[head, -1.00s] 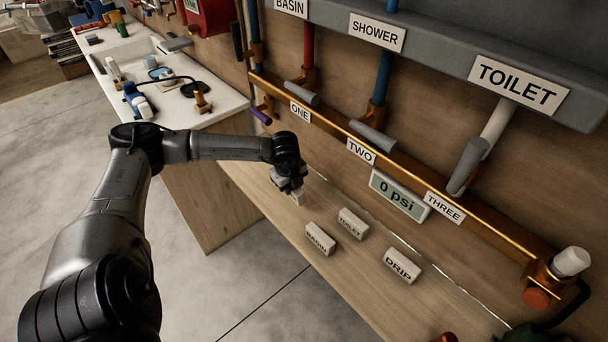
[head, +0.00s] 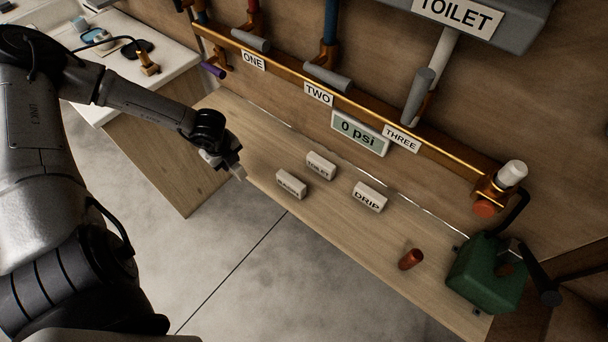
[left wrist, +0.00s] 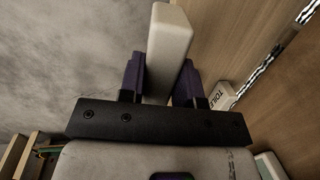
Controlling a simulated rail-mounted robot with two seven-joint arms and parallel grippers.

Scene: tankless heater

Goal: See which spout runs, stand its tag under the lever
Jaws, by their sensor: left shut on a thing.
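My left gripper (head: 230,165) is shut on a white block tag (left wrist: 168,45), between purple fingers in the left wrist view. No lettering shows on its visible faces. In the head view it hangs near the wooden bench's front edge. The BASIN tag (head: 291,184), TOILET tag (head: 320,166) and DRIP tag (head: 370,197) lie on the bench. Grey levers at ONE (head: 250,40), TWO (head: 330,77) and THREE (head: 417,95) sit along the copper pipe. The gauge (head: 360,133) reads 0 psi. My right gripper is not in view.
A red-brown cylinder (head: 411,260) and a green box with a black handle (head: 487,275) stand at the bench's right end. Bare bench (head: 255,125) lies below labels ONE and TWO.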

